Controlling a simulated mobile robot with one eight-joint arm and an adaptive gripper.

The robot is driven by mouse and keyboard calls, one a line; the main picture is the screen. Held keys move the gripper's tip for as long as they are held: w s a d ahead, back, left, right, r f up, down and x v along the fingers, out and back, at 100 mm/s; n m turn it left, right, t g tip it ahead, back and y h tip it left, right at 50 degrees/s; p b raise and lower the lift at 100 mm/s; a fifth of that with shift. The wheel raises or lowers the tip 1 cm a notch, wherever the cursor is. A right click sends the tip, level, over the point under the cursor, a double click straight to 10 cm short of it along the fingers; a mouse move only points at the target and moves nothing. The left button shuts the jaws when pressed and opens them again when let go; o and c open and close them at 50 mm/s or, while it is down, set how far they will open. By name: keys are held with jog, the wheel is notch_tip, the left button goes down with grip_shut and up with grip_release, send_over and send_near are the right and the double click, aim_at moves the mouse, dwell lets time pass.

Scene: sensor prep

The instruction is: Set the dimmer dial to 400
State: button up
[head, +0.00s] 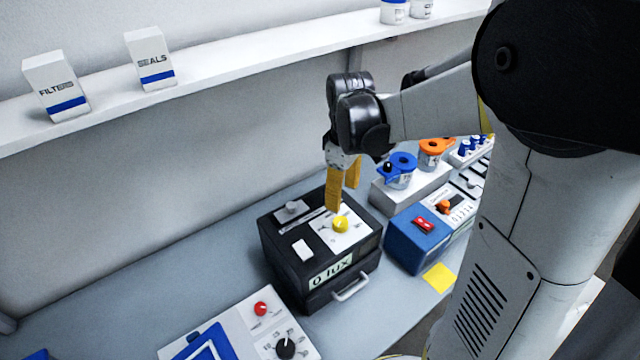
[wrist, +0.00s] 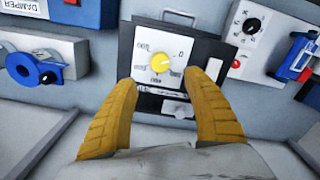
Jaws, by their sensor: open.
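The yellow dimmer dial (head: 341,224) sits on a white scale plate on top of a black box (head: 290,268). The box's front display (head: 330,272) reads "0 lux". In the wrist view the dial (wrist: 160,63) shows with marks around it, too small to read surely. My gripper (head: 345,200) is above the box near the dial. In the wrist view my gripper's yellow fingers (wrist: 162,92) are spread apart, one on each side of the dial in the picture, with nothing between them. I cannot tell the exact height of the fingertips above the dial.
A blue box with a red switch (head: 424,224) stands close on the right. Blue-topped (head: 401,168) and orange-topped (head: 434,150) valves stand behind it. A white panel with a black knob (head: 285,347) lies in front. A shelf (head: 215,75) runs along the wall above.

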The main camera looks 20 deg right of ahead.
aim_at(341, 221)
notch_tip(341, 221, down, 10)
jog(key=shift+f+b, duration=0.25)
jog(key=shift+b, duration=0.85)
jog(key=c, duration=1.2)
